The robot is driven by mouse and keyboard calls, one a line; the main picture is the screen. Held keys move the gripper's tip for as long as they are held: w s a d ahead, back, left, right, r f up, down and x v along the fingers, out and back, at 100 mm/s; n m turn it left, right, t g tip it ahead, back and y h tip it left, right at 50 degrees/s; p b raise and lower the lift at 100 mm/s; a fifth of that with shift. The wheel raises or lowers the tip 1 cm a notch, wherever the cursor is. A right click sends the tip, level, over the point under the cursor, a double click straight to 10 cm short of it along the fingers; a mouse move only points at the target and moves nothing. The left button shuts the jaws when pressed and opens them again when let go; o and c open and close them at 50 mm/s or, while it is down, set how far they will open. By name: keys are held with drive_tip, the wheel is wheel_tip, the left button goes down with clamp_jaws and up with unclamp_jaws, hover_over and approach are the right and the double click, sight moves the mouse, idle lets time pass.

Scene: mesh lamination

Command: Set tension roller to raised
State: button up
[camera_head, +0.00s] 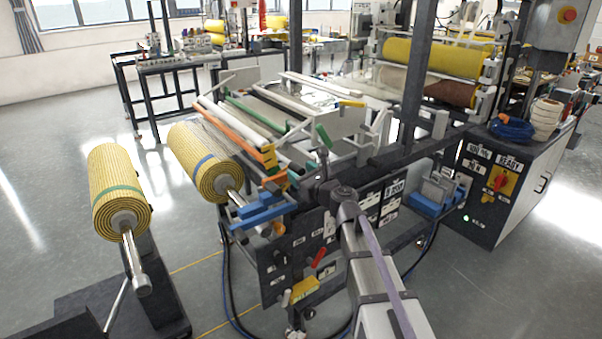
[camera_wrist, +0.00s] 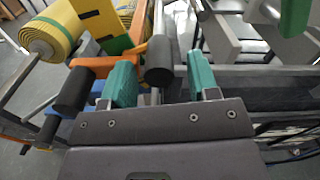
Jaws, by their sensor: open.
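My gripper (camera_wrist: 162,75) is open in the wrist view, with one green finger pad on each side. A dark grey cylindrical grip (camera_wrist: 158,60) shows between the pads, with space on both sides; I cannot tell its depth. To its left, an orange arm (camera_wrist: 125,58) carries a second black grip (camera_wrist: 72,90). In the head view, a long orange bar (camera_head: 230,125) runs beside white and green rollers on the machine. No label shows which part is the tension roller. In the head view, my wrist hides part of the machine's near side and my fingers are not clear.
A yellow mesh roll (camera_head: 180,150) sits on the machine's left, and another (camera_head: 112,170) stands on a separate stand. Open floor lies at left.

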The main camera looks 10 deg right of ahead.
drive_tip(key=shift+w+a, duration=0.15)
drive_tip(key=shift+w, duration=0.1)
drive_tip(key=shift+c, duration=0.4)
clamp_jaws()
